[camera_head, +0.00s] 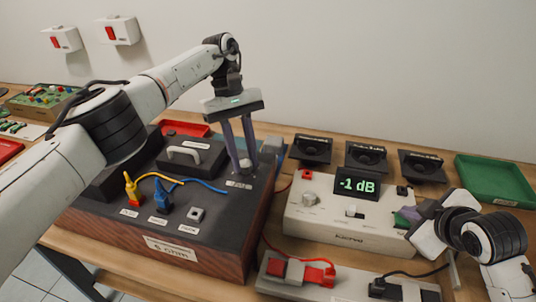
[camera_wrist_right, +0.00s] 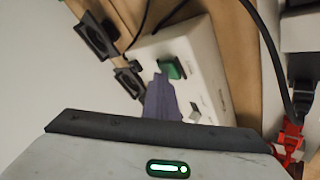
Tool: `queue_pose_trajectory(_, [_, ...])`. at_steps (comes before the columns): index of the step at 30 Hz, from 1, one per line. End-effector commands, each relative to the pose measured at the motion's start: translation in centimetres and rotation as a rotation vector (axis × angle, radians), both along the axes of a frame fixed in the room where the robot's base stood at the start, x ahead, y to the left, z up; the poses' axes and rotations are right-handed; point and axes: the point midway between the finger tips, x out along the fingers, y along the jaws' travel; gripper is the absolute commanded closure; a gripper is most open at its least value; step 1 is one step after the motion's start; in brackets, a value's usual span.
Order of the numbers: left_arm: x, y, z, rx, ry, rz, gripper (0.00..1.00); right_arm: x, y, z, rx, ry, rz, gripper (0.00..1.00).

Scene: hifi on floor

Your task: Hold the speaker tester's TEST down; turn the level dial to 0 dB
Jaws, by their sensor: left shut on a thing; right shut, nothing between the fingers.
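A white box with a lit display (camera_head: 357,184) reading -1 dB stands on the bench; I take it for the speaker tester (camera_head: 340,238). Its green button (camera_wrist_right: 173,68) is at its right end. My right gripper (camera_head: 410,214) is shut and empty, its purple fingertips (camera_wrist_right: 162,88) at the green button. They partly hide the button, so I cannot tell whether it is pressed. My left gripper (camera_head: 245,163) reaches down onto the dark box (camera_head: 160,235) and is shut on a small pale knob (camera_head: 246,163) on its top. The knob's markings are too small to read.
Yellow (camera_head: 131,188) and blue (camera_head: 162,199) plugs with cables stand in the dark box. Several black speakers (camera_head: 366,157) and a green tray (camera_head: 497,180) lie behind the white box. A strip with a red plug (camera_head: 318,274) lies in front of it.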

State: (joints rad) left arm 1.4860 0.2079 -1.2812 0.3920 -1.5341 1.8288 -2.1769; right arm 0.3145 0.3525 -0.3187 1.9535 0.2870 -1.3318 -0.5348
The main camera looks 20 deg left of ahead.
Motion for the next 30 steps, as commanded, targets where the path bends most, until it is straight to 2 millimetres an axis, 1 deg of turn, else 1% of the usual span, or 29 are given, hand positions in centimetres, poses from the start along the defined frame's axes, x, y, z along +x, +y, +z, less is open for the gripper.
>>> queue_pose_trajectory(8, [0.0,0.0,0.1,0.0,-0.002,-0.001,0.98,0.0,0.0,-0.1,-0.001,0.003,0.0,1.0])
queue_pose_trajectory(9, [0.0,0.0,0.1,-0.001,-0.001,-0.001,0.7,0.0,0.0,-0.1,-0.001,0.003,0.0,1.0])
queue_pose_trajectory(12, [0.0,0.0,0.1,-0.001,-0.001,0.0,0.57,0.0,0.0,-0.1,-0.001,0.003,0.0,1.0])
queue_pose_trajectory(20, [0.0,0.0,0.1,0.0,0.0,0.001,0.57,-0.1,0.0,-0.1,-0.001,0.003,-0.001,1.0])
queue_pose_trajectory(23, [0.0,0.0,0.6,-0.001,-0.001,0.0,0.57,-0.1,0.0,-0.1,-0.001,0.003,-0.001,1.0])
queue_pose_trajectory(26, [0.1,0.0,1.9,-0.001,-0.003,0.001,0.57,0.0,0.0,-0.1,-0.001,0.003,-0.001,1.0])
queue_pose_trajectory(30, [0.1,0.0,4.8,-0.001,-0.005,0.002,0.57,-0.1,0.0,-0.1,-0.001,0.003,0.0,1.0])
